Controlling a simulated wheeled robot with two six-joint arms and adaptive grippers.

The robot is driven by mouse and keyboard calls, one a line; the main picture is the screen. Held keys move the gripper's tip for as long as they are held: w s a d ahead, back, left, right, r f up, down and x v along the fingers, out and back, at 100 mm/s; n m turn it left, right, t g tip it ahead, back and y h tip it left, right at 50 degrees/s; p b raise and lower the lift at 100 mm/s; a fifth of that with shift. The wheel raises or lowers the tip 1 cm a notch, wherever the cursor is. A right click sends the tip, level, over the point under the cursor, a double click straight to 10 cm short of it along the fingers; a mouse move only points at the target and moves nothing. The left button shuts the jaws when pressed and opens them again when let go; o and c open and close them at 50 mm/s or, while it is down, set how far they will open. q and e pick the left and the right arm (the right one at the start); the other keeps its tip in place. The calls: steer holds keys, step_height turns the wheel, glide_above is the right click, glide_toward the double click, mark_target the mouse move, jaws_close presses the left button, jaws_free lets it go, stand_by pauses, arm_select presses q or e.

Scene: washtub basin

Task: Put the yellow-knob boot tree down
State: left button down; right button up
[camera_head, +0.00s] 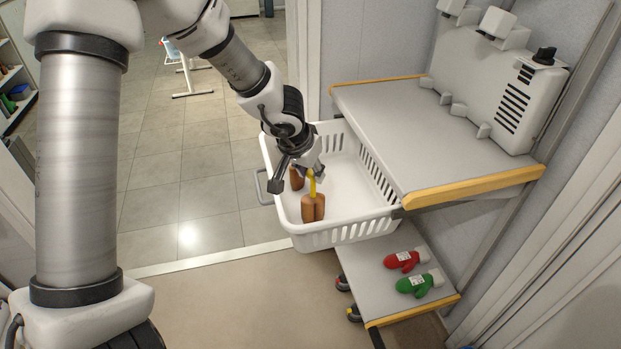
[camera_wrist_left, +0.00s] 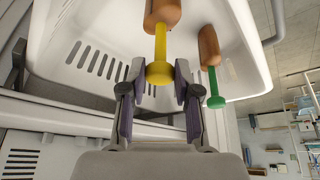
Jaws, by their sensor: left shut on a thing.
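The yellow-knob boot tree (camera_head: 313,208) has a brown wooden two-part body and a yellow stem. It hangs upright, knob up, within the white basket (camera_head: 351,232); I cannot tell whether it touches the basket floor. My left gripper (camera_head: 302,173) is over the basket, shut on its yellow knob. In the left wrist view, the yellow knob (camera_wrist_left: 159,73) is between the fingers (camera_wrist_left: 158,85). A second brown boot tree (camera_head: 296,181) is beside it, partly hidden by the gripper; its green knob (camera_wrist_left: 216,102) shows in the left wrist view. My right gripper is out of view.
The basket adjoins a grey cart shelf (camera_head: 385,125) with a yellow edge, bearing a white machine (camera_head: 487,90). A red mitten (camera_head: 403,260) and a green mitten (camera_head: 416,285) lie on the lower shelf. The basket's right part is empty. Tiled floor is open at left.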

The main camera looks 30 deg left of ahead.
arm_select(q)
steer(key=c, duration=0.8)
jaws_free()
steer(key=shift+c, duration=0.2)
steer(key=shift+r, duration=0.2)
steer(key=p+v, duration=0.7)
steer(key=v, duration=0.5)
steer(key=shift+f, duration=0.15)
